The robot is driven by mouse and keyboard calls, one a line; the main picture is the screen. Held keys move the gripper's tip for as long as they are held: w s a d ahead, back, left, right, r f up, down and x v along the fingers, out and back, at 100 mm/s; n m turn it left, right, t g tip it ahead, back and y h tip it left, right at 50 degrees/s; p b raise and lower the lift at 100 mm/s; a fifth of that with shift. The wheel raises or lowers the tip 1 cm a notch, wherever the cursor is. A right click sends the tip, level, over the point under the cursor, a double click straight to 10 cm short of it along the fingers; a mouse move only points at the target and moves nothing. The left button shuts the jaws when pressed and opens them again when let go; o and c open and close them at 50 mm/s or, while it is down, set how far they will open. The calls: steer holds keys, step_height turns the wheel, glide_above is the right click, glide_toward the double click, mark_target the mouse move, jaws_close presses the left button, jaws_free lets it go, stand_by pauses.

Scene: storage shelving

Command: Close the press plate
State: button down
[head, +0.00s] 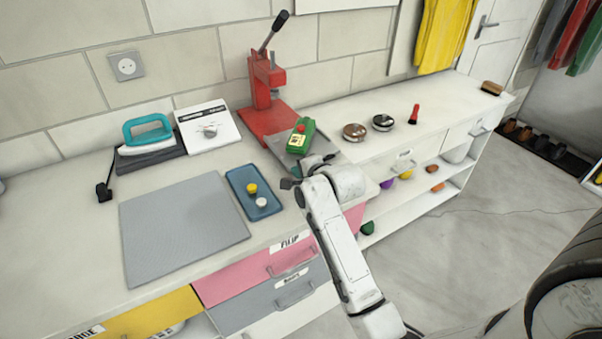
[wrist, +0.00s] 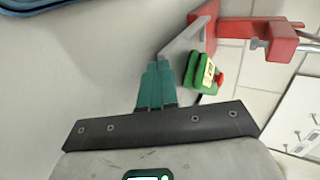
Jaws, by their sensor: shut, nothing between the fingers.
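A red press (head: 264,95) with a raised dark lever stands against the wall at the back of the worktop, and its red frame also shows in the wrist view (wrist: 262,30). A flat grey plate (head: 283,148) lies at the front of its red base and shows in the wrist view (wrist: 180,47). A green box (head: 298,146) with a red button sits beside the plate; it is also in the wrist view (wrist: 199,78). My gripper (wrist: 155,68) has its teal fingers shut and empty, near the plate and left of the green box. In the head view my wrist partly hides the fingers.
A blue tray (head: 262,212) with two knobs and a grey mat (head: 170,240) lie on the left. A teal-handled iron (head: 148,133) stands behind them. Round tins (head: 354,131) and a red item (head: 414,114) are on the right. Open shelves sit below.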

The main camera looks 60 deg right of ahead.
mark_target(277, 147)
steer(key=w+d+b, duration=0.1)
steer(key=w+d, duration=0.1)
steer(key=w, duration=0.1)
steer(key=w+d, duration=0.2)
steer(key=w, duration=0.2)
steer(key=w+d+b, duration=0.1)
steer(key=w+d, duration=0.1)
steer(key=w, duration=0.1)
steer(key=shift+w+d+b, duration=0.3)
steer(key=shift+w, duration=0.05)
